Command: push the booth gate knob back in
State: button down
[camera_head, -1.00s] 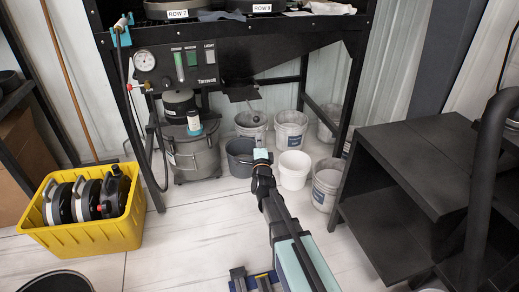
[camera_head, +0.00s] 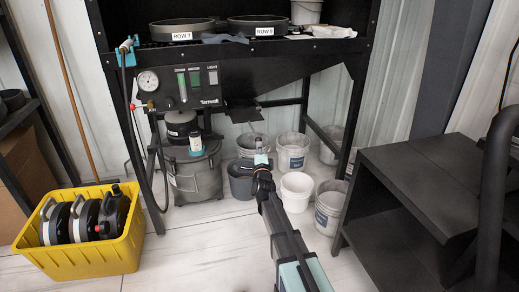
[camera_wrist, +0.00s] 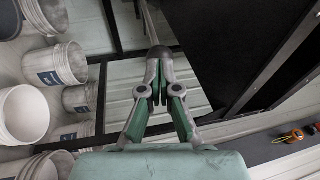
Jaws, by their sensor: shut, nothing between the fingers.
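The booth gate knob shows in the wrist view as a dark rounded end (camera_wrist: 158,51) on a thin pale rod that runs up toward the dark panel. My gripper (camera_wrist: 158,78) is shut, its fingertips right at the knob's near side; I cannot tell whether they touch it. In the head view my gripper (camera_head: 261,160) is below the booth's front, above the buckets. The fingertips and knob nearly overlap there, so the knob is hard to make out.
White buckets (camera_head: 297,190) and a grey bucket (camera_head: 240,185) stand on the floor under the booth. A black shelf unit (camera_head: 415,190) is at right, a yellow crate (camera_head: 120,255) at left.

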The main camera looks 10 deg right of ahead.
jog(key=w+a, duration=0.1)
jog(key=w, duration=1.2)
jog(key=shift+w+a, duration=0.15)
jog(key=shift+w, duration=0.05)
jog(key=shift+w+r, duration=0.1)
jog(key=shift+b, duration=0.3)
